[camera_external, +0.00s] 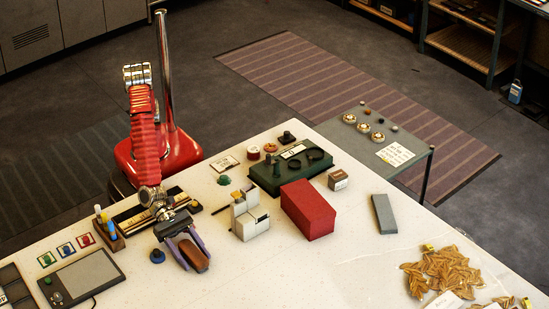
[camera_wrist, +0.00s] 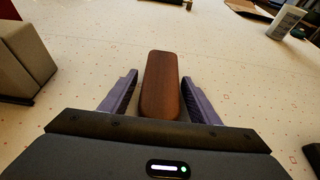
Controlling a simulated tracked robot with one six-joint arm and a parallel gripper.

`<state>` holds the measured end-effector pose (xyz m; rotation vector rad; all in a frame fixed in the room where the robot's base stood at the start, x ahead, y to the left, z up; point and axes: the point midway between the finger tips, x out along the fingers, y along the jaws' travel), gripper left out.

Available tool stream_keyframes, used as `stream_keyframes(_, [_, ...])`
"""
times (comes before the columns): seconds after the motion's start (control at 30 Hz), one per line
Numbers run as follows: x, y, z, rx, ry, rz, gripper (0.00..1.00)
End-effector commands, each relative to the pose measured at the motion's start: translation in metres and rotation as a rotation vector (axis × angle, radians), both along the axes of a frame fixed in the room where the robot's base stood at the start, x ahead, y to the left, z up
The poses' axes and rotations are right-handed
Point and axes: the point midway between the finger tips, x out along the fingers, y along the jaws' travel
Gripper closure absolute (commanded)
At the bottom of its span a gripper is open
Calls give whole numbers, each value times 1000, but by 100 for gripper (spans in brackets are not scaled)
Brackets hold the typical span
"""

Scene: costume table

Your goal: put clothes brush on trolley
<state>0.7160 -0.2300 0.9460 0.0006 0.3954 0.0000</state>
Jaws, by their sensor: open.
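The clothes brush, a brown wooden block with a rounded end (camera_external: 196,257), lies on the white table at the front. My gripper (camera_external: 192,254) is low over the table, with its two purple fingers on either side of the brush. The wrist view also shows the brush (camera_wrist: 160,85) between the fingers, with gaps on both sides, so my gripper is open. The brush's near end is hidden by the gripper body. The trolley (camera_external: 408,138) has a grey top and stands beyond the table's far right edge.
A white block-like object (camera_external: 250,217), a red box (camera_external: 308,211) and a dark green tray (camera_external: 264,178) stand between the brush and the trolley. The trolley top holds several small round items and a paper sign (camera_external: 395,155). The table's front middle is clear.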

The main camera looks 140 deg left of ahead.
Motion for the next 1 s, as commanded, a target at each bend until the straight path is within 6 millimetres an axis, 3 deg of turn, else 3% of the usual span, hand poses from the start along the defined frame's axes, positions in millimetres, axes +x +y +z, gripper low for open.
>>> stream_keyframes(0.37, [-7, -1, 5, 0, 0, -1, 44])
stream_keyframes(1.0, [-84, -1, 38, 0, -1, -2, 44])
